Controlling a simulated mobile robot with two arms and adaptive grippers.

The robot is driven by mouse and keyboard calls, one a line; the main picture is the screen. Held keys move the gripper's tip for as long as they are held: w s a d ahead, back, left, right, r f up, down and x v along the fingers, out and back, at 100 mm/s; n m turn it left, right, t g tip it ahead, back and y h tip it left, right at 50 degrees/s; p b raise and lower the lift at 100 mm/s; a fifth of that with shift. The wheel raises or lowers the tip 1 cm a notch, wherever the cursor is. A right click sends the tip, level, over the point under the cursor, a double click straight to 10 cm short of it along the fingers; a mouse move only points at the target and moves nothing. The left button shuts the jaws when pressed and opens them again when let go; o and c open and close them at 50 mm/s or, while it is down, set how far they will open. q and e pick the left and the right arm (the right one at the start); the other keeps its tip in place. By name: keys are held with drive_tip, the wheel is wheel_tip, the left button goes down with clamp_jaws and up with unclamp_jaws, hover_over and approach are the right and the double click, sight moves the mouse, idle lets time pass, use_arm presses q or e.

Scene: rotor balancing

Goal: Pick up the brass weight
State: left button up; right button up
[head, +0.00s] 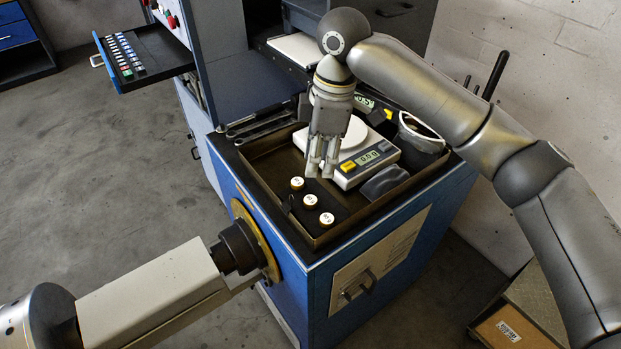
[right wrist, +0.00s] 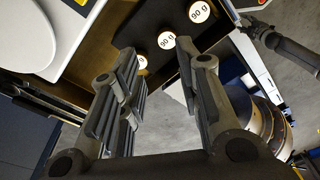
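Three brass weights with white round tops stand in a row in the tray's dark left part: the back one (head: 297,183), the middle one (head: 310,200) and the front one (head: 327,218). In the right wrist view two tops read "90 g" (right wrist: 199,12) (right wrist: 166,40), and a third (right wrist: 142,66) is partly hidden by a finger. My right gripper (head: 322,170) points down above the tray, beside the scale and behind and right of the back weight. My left gripper is not visible.
A scale (head: 368,157) with a white pan stands in the brown tray (head: 315,240), close to my right gripper. A dark grey pouch (head: 384,184) lies in front of it. Wrenches (head: 258,122) lie along the back-left edge. A blue drawer (head: 146,56) sticks out at upper left.

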sight(311, 200)
drive_tip(key=f, duration=0.1)
drive_tip(key=s+f, duration=0.1)
drive_tip(key=f+p, duration=0.1)
drive_tip(key=f, duration=0.1)
drive_tip(key=shift+s+a+f, duration=0.1)
drive_tip(key=shift+s+a, duration=0.15)
drive_tip(key=shift+a, duration=0.1)
drive_tip(key=shift+w+f, duration=0.1)
drive_tip(key=shift+f, duration=0.25)
drive_tip(key=f, duration=0.1)
drive_tip(key=f+p, duration=0.1)
drive_tip(key=f, duration=0.1)
drive_tip(key=f+p, duration=0.1)
drive_tip(key=shift+a+f, duration=0.15)
drive_tip(key=shift+a, duration=0.25)
drive_tip(key=shift+f, duration=0.3)
drive_tip(key=shift+w+f, duration=0.1)
drive_tip(key=shift+f, duration=0.05)
drive_tip(key=shift+c, duration=0.4)
drive_tip(key=c, duration=0.6)
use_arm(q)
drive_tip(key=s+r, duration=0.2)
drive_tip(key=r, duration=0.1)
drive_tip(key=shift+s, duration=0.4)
